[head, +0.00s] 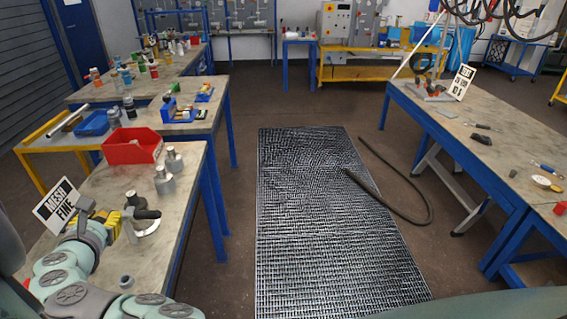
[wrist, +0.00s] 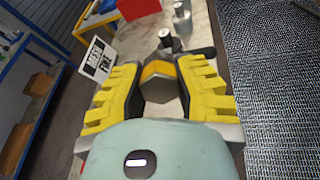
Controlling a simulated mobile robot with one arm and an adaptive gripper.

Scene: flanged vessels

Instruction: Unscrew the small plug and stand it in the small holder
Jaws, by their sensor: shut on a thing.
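My gripper (head: 124,222) is low over the near end of the left workbench. A dark-handled fitting (head: 148,213) on a pale round base is right beside the gripper in the head view. A small grey cylinder with a dark top (head: 127,282) stands alone nearer the front edge; I cannot tell whether it is the small holder.
Two grey flanged vessels (head: 165,181) and a red bin (head: 118,152) stand farther back on this bench. A "MESH FINE" sign (head: 60,206) stands at its left edge. Bare benchtop lies around the small cylinder. A floor grating (head: 320,230) lies to the right.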

